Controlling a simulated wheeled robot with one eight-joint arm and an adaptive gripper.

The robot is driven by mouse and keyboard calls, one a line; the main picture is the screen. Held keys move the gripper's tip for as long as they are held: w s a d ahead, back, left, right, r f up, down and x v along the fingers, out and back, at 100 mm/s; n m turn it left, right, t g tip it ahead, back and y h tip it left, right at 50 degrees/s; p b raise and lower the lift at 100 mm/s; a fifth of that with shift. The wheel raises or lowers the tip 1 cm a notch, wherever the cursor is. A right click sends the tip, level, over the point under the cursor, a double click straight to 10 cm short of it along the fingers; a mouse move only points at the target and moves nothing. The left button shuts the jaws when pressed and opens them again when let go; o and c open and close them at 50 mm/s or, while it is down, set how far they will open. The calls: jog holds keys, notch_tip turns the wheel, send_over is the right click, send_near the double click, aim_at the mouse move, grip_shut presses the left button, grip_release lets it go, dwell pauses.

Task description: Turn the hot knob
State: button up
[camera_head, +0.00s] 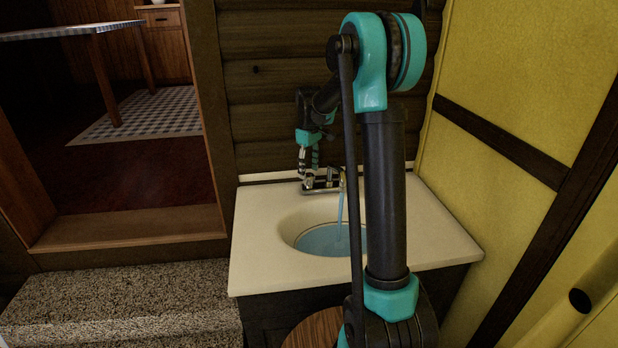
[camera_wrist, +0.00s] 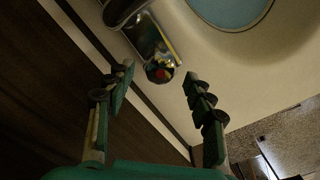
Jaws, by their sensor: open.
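The hot knob (camera_wrist: 160,72), a shiny faceted knob with a red mark, sits at the end of the chrome faucet (camera_wrist: 148,38) in the wrist view. My gripper (camera_wrist: 158,82) is open, with one finger on each side of the knob and a gap between them and it. In the head view my gripper (camera_head: 308,172) reaches down at the left end of the faucet (camera_head: 326,181). The knob is too small to make out there. Blue water (camera_head: 341,215) runs from the spout into the basin.
The basin (camera_head: 290,215) is set in a cream counter (camera_head: 262,262) against a dark log wall (camera_head: 275,110). A yellow wall (camera_head: 490,90) closes the right side. A carpeted step (camera_head: 120,305) and a doorway lie to the left. My arm hides part of the sink.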

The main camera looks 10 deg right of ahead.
aim_at(309, 174)
jog(key=shift+f, duration=1.9)
jog(key=shift+c, duration=0.5)
jog(key=c, duration=1.1)
jog(key=shift+o, duration=0.2)
jog(key=shift+m, duration=0.4)
jog(key=m, duration=1.2)
jog(key=shift+o, duration=0.2)
jog(key=shift+m, duration=1.8)
